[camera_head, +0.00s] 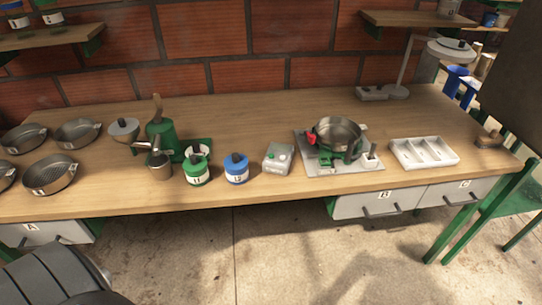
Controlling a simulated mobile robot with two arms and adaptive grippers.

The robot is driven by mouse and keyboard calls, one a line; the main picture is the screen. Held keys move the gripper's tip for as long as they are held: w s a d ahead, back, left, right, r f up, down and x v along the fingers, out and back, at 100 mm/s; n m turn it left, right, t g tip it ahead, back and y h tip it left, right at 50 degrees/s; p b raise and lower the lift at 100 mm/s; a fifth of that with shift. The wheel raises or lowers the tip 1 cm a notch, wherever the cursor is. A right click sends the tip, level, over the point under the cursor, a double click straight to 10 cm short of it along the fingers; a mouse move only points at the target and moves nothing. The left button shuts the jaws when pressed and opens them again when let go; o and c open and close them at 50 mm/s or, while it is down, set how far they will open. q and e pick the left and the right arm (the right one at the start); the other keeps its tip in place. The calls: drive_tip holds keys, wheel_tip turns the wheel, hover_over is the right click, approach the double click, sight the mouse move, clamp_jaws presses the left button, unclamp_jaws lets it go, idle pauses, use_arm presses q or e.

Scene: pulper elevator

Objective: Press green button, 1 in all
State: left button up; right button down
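A small light-grey box (278,158) stands on the wooden workbench near its front edge, right of the blue-lidded jar. A small round greenish spot on its top looks like the green button (283,156); it is too small to tell whether it is pressed. A second small grey control box (372,93) sits at the back of the bench beside the lamp stand; its button colours cannot be made out. Neither of my grippers shows in the head view.
The workbench (240,110) also holds several dark pans (50,174), a green grinder (165,135), a green jar (196,169), a blue jar (236,168), a metal pot (338,134) on a plate and a white tray (424,152). The back middle is clear.

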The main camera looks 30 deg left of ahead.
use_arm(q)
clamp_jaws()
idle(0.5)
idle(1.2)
